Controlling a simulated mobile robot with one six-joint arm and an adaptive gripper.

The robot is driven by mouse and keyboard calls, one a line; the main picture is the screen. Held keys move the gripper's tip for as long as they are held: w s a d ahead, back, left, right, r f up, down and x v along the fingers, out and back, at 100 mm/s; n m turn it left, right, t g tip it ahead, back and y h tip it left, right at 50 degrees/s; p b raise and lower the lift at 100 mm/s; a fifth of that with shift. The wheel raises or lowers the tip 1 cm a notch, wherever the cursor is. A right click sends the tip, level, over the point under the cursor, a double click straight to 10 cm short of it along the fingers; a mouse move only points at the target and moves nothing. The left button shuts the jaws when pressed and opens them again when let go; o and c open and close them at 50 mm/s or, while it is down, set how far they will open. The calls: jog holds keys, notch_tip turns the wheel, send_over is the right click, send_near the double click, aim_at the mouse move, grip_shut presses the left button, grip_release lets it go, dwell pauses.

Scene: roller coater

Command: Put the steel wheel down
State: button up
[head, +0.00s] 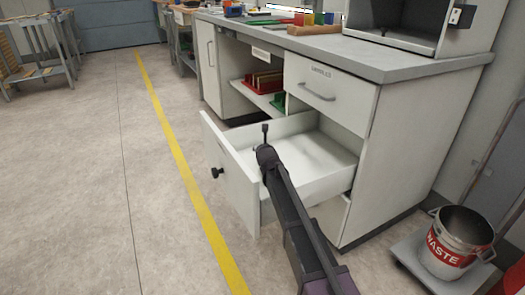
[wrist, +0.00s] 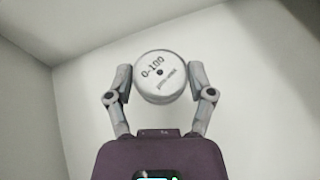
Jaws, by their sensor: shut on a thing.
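The steel wheel (wrist: 165,92) is a round pale-grey disc with "0-100" printed on its face and a small dark centre hole. My gripper (wrist: 160,77) is shut on its rim from both sides in the wrist view. Pale walls and a pale floor surround it there. In the head view my arm reaches over the open white drawer (head: 324,168) of the bench. The wheel cannot be made out in that view. I cannot tell whether the wheel touches the drawer floor.
The drawer's front panel (head: 229,180) with a dark knob stands pulled out to the left. A closed drawer (head: 328,92) is above. The grey worktop (head: 400,62) holds coloured items at the back. A waste bin (head: 456,243) stands at the right.

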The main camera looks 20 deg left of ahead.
jog(key=shift+f+b, duration=0.5)
jog(key=shift+b, duration=0.15)
jog(key=shift+s, duration=0.1)
jog(key=o, duration=1.2)
jog(key=shift+d, duration=0.1)
jog(key=shift+c, duration=0.2)
jog(key=shift+r, duration=0.15)
jog(key=shift+r+p, duration=0.5)
jog(key=shift+p, duration=0.25)
jog(key=p+v, duration=0.4)
jog(key=v, duration=0.7)
jog(key=shift+s+r, duration=0.2)
jog(key=shift+s, duration=0.1)
jog(key=shift+d, duration=0.15)
